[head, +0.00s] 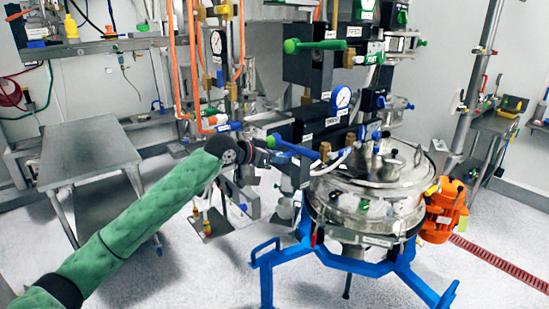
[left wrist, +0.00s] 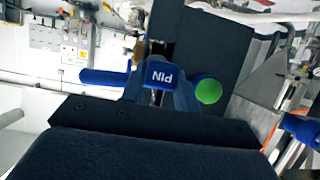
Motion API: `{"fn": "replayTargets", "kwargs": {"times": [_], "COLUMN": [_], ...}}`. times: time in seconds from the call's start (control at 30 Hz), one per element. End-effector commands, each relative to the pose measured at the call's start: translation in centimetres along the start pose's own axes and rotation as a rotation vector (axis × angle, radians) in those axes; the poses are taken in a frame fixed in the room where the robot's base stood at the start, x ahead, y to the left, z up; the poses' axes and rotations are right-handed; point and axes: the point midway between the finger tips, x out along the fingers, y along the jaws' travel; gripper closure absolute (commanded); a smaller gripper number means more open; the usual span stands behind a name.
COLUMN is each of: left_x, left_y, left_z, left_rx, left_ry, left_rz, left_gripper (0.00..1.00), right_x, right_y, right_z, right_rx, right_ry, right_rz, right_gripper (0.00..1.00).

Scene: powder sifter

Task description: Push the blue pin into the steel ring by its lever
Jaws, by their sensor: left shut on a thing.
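The blue pin's lever (head: 293,147) sticks out to the left from the dark block beside the sifter in the head view. In the left wrist view the blue pin (left wrist: 160,74) shows a white label reading PIN upside down, with a blue rod on the left and a round green end on the right. My left gripper (head: 264,146) is at the lever's left end and is shut on the blue part, with its fingers on either side of the label. I cannot make out the steel ring for certain. My right gripper is not in view.
The round steel sifter (head: 370,185) stands on a blue frame (head: 345,257) at the right, with an orange motor (head: 443,210) beside it. A green-handled valve (head: 315,45) and a gauge (head: 341,97) are above the lever. A steel table (head: 88,150) stands at left.

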Motion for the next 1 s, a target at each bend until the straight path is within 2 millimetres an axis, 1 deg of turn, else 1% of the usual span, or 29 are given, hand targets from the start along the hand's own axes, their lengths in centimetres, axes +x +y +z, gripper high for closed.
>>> {"fn": "replayTargets", "kwargs": {"times": [0.97,1.0], "left_x": [1.8,1.8], "left_y": [0.0,0.0], "left_z": [-0.8,-0.8], "left_rx": [0.0,0.0], "left_ry": [0.001,0.001], "left_rz": [0.0,0.0], "left_gripper": [0.94,0.62], "right_x": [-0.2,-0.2], "right_y": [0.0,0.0], "right_z": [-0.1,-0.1], "right_rx": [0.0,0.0], "right_ry": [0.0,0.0], "right_rz": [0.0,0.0], "right_gripper": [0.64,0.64]}}
